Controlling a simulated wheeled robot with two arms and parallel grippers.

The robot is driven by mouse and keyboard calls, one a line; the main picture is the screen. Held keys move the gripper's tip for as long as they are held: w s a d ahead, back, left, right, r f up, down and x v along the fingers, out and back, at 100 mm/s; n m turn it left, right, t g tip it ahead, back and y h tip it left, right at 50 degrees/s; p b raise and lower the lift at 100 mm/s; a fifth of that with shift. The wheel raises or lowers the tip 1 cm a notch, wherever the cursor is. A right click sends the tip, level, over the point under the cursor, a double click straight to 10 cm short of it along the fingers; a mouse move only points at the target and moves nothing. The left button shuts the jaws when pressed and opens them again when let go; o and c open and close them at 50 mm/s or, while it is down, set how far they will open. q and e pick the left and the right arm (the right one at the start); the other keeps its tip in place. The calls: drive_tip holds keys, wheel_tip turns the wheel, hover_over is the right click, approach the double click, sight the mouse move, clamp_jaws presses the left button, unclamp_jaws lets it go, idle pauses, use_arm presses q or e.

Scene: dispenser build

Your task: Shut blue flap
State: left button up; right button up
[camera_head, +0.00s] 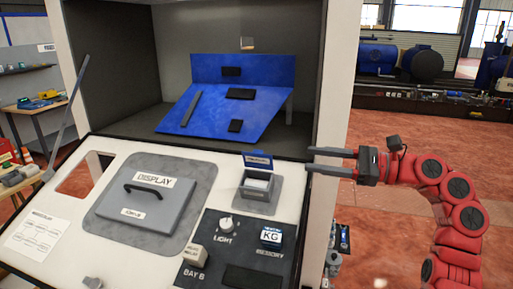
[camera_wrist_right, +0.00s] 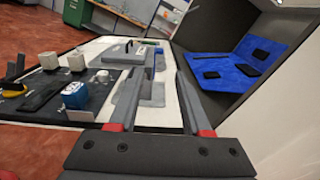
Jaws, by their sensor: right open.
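A small blue flap (camera_head: 259,159) with a label stands raised at the back edge of a small grey box (camera_head: 262,186) on the sloped white panel. The box is open and something pale shows inside it. My right gripper (camera_head: 312,160) is open and empty, to the right of the flap at about its height in the picture, with a gap between them. In the right wrist view my two fingers (camera_wrist_right: 155,76) point across the panel, spread apart; the flap is hard to make out there. My left gripper is not in view.
A grey DISPLAY cover (camera_head: 145,205) with a black handle lies left of the box. A dark control plate (camera_head: 240,250) with knobs and blocks is in front. A larger blue sloped board (camera_head: 220,105) stands in the recess behind. The cabinet's right wall post (camera_head: 333,80) rises near my right gripper.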

sight(258, 151)
drive_tip(key=p+x, duration=0.3)
drive_tip(key=x, duration=0.9)
drive_tip(key=shift+w+a+r, duration=0.1)
drive_tip(key=shift+a+r, duration=0.05)
drive_tip(key=shift+a, duration=0.2)
drive_tip(key=shift+w+a+p, duration=0.25)
drive_tip(key=shift+a+p, duration=0.1)
drive_tip(key=shift+a, duration=0.35)
drive_tip(key=shift+d, duration=0.1)
drive_tip(key=shift+c, duration=0.9)
clamp_jaws()
